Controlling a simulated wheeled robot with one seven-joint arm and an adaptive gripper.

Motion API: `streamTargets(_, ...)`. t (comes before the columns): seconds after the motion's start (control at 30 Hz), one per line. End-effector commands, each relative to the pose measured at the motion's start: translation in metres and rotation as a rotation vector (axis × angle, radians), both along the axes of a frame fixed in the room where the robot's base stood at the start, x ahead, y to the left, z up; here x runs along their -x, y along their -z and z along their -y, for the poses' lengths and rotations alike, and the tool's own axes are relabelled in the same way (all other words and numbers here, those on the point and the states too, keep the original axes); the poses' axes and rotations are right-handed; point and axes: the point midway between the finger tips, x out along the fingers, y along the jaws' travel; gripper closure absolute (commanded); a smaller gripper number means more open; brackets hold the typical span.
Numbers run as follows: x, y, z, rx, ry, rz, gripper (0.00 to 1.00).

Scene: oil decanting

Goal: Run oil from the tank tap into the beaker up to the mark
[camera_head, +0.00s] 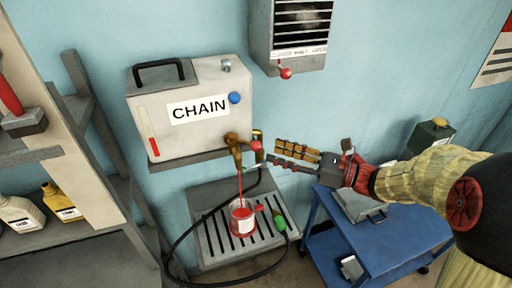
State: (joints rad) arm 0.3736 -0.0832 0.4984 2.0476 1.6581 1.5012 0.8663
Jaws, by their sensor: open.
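The white tank labelled CHAIN (190,108) stands on a wall shelf. Its brass tap (234,148) is at the lower right, with a red knob (256,146) beside it. A thin red stream of oil (240,185) runs from the tap into the beaker (242,218). The beaker stands on the slatted drip tray (207,240) and has red oil and a pale label in it or on it. I cannot read the oil level against a mark. My gripper (276,156) is open, its fingertips just right of the red knob; whether they touch it is unclear.
A black hose (175,238) loops around the tray, and a green-ended nozzle (280,224) lies at its right. A blue cart (385,236) stands at right below my arm. A grey wall unit (290,38) hangs above. Shelves with bottles (62,202) are at left.

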Motion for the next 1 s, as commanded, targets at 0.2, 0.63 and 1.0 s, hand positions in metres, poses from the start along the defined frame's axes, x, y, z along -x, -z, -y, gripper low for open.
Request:
streamTargets(0.2,-0.014,-0.001,-0.029,-0.001,-0.005,-0.003,0.58)
streamTargets(0.63,-0.033,0.0,-0.063,0.0,0.0,-0.002,0.58)
streamTargets(1.0,-0.033,0.0,-0.063,-0.001,0.001,-0.002,0.66)
